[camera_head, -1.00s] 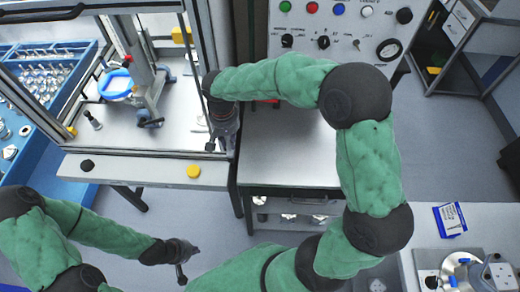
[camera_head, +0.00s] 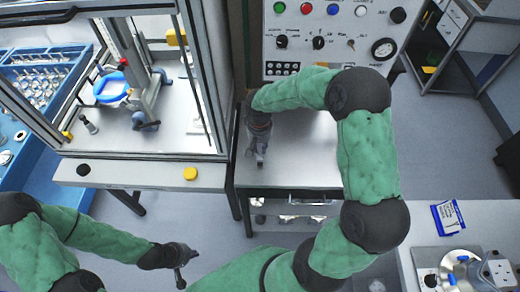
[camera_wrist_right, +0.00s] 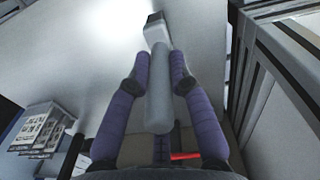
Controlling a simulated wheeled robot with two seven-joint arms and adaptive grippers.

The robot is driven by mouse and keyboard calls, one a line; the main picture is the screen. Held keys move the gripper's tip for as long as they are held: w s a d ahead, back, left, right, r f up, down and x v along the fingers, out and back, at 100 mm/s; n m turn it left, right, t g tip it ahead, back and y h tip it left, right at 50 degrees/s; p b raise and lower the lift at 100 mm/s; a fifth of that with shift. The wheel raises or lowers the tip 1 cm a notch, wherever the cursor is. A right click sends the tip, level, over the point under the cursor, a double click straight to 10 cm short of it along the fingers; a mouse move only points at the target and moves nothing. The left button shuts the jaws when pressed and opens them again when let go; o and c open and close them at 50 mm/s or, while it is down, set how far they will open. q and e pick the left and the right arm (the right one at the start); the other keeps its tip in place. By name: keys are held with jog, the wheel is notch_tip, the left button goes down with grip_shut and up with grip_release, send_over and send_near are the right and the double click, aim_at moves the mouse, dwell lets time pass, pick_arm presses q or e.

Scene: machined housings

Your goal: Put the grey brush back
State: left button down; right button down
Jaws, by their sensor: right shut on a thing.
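My right gripper (camera_head: 259,146) hangs over the left part of the grey work table below the control panel. In the right wrist view its two purple-padded fingers (camera_wrist_right: 159,82) are shut on the grey brush (camera_wrist_right: 158,112). The brush has a long round grey handle and a paler block-like end (camera_wrist_right: 155,29) pointing away from the wrist. Whether that end touches the table cannot be told. My left gripper (camera_head: 180,279) is low at the lower left, over the floor, with nothing visible in it. Its jaw opening is too small to judge.
The grey table (camera_head: 305,155) is mostly bare. To its left stands a framed machine enclosure (camera_head: 205,80) with a front ledge bearing a yellow button (camera_head: 190,174). The control panel (camera_head: 335,40) rises behind. A blue box (camera_head: 449,218) lies on the right bench.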

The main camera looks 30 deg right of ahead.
jog(key=shift+f, duration=1.1)
jog(key=shift+f, duration=0.15)
jog(key=c, duration=1.1)
grip_release()
notch_tip(320, 180, up, 12)
jog(key=shift+a+r+p, duration=0.15)
jog(key=shift+r+p, duration=0.05)
jog(key=shift+p, duration=0.25)
